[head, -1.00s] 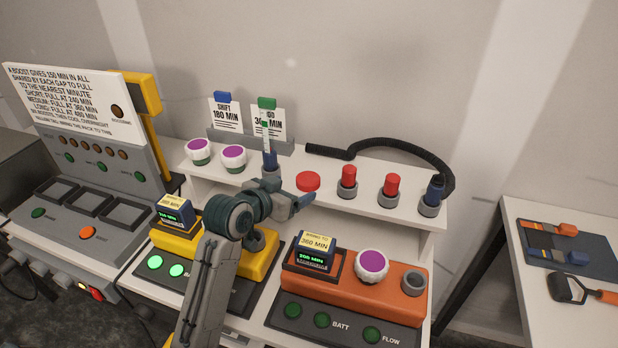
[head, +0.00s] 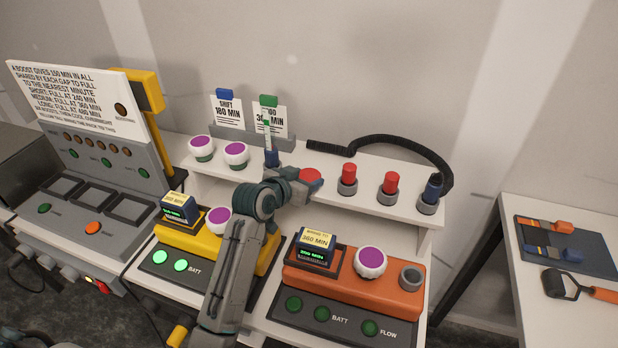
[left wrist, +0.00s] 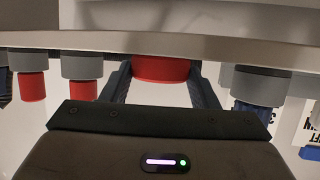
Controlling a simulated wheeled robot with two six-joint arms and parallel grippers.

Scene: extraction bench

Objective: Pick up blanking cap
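The blanking cap is a wide, flat red disc (head: 310,177) on the white shelf, left of the plugs. My left gripper (head: 300,183) reaches it from the front left and hides part of its near side. In the left wrist view the red cap (left wrist: 161,68) lies between my two spread fingers (left wrist: 161,85), one on each side. The fingers look open around it; whether their tips touch its sides is unclear. The cap still rests at shelf level. My right gripper is not in view.
Two red plugs (head: 348,174) (head: 390,183) and a dark blue one (head: 432,189) stand in grey collars right of the cap. A syringe-like item (head: 269,135) stands close behind the gripper. An orange unit (head: 345,286) and a yellow unit (head: 185,238) sit below the shelf.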

